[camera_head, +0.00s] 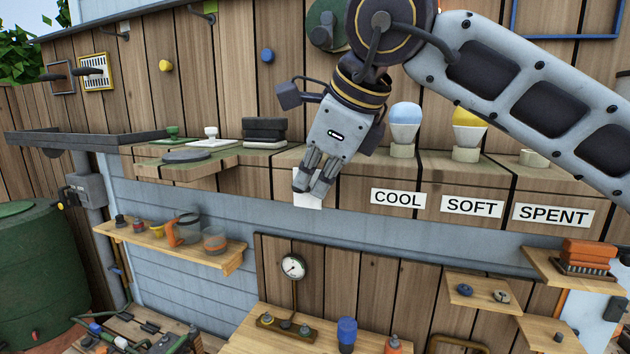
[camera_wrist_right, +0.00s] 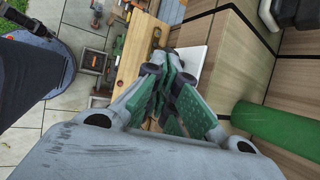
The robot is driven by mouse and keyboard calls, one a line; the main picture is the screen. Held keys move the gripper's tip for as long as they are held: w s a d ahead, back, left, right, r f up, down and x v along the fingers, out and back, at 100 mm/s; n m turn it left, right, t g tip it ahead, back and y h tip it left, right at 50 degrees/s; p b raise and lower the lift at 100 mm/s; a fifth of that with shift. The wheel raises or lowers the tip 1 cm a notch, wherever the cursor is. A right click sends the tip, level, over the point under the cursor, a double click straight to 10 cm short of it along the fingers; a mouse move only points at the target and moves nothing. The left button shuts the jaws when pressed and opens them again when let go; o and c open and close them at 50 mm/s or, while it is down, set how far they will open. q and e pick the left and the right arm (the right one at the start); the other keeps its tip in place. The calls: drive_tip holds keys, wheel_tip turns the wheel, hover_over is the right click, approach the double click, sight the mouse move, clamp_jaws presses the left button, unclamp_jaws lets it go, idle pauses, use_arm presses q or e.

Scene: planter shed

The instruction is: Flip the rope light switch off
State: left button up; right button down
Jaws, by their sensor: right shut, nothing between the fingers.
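My right gripper (camera_head: 312,184) is shut and empty, its fingers pointing down in front of the wooden shelf front. A small white plate (camera_head: 307,202) shows just below and behind the fingertips. It may be the rope light switch, but the fingers cover most of it and I cannot see a lever or its position. In the right wrist view the shut fingers (camera_wrist_right: 168,88) reach to a white plate (camera_wrist_right: 192,62) on the wood. I cannot tell whether they touch it. My left gripper is not in view.
A blue-white bulb (camera_head: 405,120) and a yellow-white bulb (camera_head: 468,130) stand on the ledge right of my gripper, above the COOL (camera_head: 398,198) and SOFT (camera_head: 472,207) labels. Dark stacked blocks (camera_head: 265,132) stand to the left. A gauge (camera_head: 293,267) is below.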

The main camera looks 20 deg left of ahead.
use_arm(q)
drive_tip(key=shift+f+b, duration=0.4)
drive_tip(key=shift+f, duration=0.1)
use_arm(e)
drive_tip(key=shift+f, duration=0.2)
use_arm(q)
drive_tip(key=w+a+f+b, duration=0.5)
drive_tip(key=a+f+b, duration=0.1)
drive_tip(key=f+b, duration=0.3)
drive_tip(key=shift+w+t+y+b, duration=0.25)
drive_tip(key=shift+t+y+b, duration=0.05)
drive_tip(key=shift+b, duration=0.35)
use_arm(e)
drive_tip(key=shift+s+f+n+t+y, duration=0.15)
drive_tip(key=shift+s+f+n+t, duration=0.15)
drive_tip(key=shift+t, duration=0.55)
drive_tip(key=shift+s+f+n+t+y, duration=0.1)
drive_tip(key=shift+f+n+t+y, duration=0.25)
drive_tip(key=shift+t, duration=0.55)
drive_tip(key=shift+s+f+n+t, duration=0.15)
drive_tip(key=shift+f+t, duration=0.3)
drive_tip(key=shift+t, duration=0.4)
